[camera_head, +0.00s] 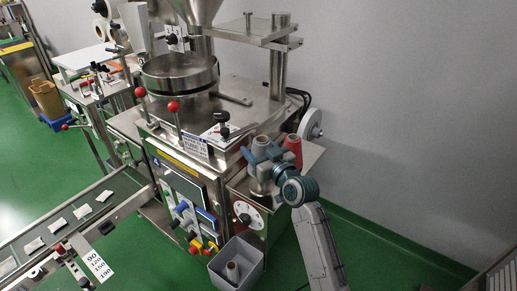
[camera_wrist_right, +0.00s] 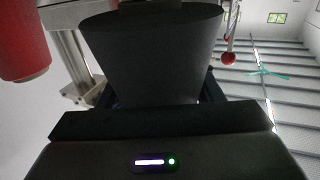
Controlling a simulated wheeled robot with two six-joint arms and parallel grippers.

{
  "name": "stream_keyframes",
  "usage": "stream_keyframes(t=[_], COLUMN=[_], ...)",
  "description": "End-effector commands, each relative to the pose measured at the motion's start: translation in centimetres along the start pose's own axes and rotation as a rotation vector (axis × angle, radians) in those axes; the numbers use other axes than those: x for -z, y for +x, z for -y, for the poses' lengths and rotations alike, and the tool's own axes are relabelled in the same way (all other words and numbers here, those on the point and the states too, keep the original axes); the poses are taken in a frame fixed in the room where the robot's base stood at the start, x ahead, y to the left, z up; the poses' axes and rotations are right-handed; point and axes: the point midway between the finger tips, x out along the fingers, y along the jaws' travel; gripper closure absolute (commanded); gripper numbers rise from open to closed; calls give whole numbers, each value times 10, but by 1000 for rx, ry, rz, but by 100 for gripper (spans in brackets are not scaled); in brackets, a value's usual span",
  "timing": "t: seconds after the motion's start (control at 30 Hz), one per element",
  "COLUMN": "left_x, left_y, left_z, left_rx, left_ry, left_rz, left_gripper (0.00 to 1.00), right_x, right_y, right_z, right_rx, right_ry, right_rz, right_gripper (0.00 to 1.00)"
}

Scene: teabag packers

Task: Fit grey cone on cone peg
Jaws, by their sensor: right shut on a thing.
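My right gripper (camera_head: 262,158) is shut on a grey cone (camera_head: 262,143), at the front right corner of the machine's steel top. The grey cone also fills the upper middle of the right wrist view (camera_wrist_right: 155,50), where it looks dark. In the head view its narrow top shows above the fingers and a wider grey part shows below them. I cannot tell whether its base touches anything. No bare cone peg shows; the gripper and cone may hide it. My left gripper is not in view.
A red cone (camera_head: 293,146) stands close behind and right of the gripper; it also shows in the right wrist view (camera_wrist_right: 22,40). A grey bin (camera_head: 250,255) on the floor holds another grey cone (camera_head: 232,271). Red-knobbed levers (camera_head: 173,107) stand left of the gripper.

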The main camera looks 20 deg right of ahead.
Motion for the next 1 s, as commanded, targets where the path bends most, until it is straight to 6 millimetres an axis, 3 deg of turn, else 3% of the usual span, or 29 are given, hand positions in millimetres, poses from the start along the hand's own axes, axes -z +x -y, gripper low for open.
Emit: stream_keyframes(t=[1.0], left_x=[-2], left_y=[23], left_z=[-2], left_rx=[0], left_ry=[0], left_rz=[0], left_gripper=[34], right_x=[-26], right_y=[0], right_z=[0], right_rx=[0], right_ry=[0], right_rz=[-1], right_gripper=[72])
